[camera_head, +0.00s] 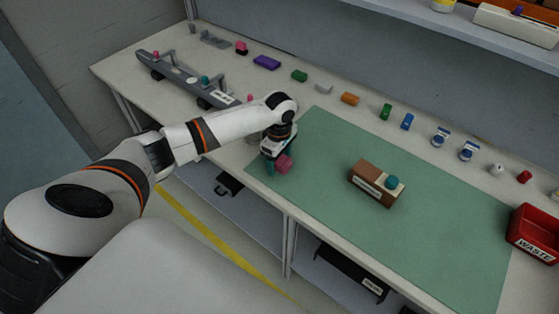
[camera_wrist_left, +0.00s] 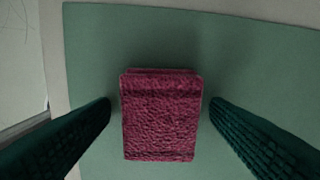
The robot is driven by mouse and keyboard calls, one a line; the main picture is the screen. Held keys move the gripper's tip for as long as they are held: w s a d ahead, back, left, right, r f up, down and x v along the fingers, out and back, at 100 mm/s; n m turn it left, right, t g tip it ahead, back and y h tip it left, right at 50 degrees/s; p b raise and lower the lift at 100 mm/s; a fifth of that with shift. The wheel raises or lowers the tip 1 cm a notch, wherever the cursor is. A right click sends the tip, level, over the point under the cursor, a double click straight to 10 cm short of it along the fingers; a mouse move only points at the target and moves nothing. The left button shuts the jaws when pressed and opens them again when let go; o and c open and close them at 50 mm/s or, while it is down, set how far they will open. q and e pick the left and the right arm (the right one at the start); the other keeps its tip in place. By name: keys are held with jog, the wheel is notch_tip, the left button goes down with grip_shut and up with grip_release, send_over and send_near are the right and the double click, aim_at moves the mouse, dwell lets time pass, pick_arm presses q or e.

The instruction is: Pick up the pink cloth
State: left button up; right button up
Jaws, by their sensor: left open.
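The pink cloth (camera_wrist_left: 161,115) is a small folded, textured block in the left wrist view. It lies between the two dark green fingers of my left gripper (camera_wrist_left: 160,110), with a gap on each side. In the head view the pink cloth (camera_head: 284,164) shows at the left edge of the green mat, partly covered by my left gripper (camera_head: 277,160). The gripper points down over it and is open. Whether the fingertips reach the mat is hard to tell. My right gripper is not in view.
A brown block with a teal knob (camera_head: 376,184) stands on the green mat (camera_head: 440,235). A red waste bin (camera_head: 535,235) is at the right. A grey rack (camera_head: 185,80) stands at the far left. Several small coloured parts line the back.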

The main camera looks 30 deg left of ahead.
aim_at(280, 159)
pick_arm(q)
jog(key=c, duration=1.1)
jog(key=shift+o, duration=0.2)
notch_tip(280, 159, up, 10)
jog(key=shift+b, duration=0.45)
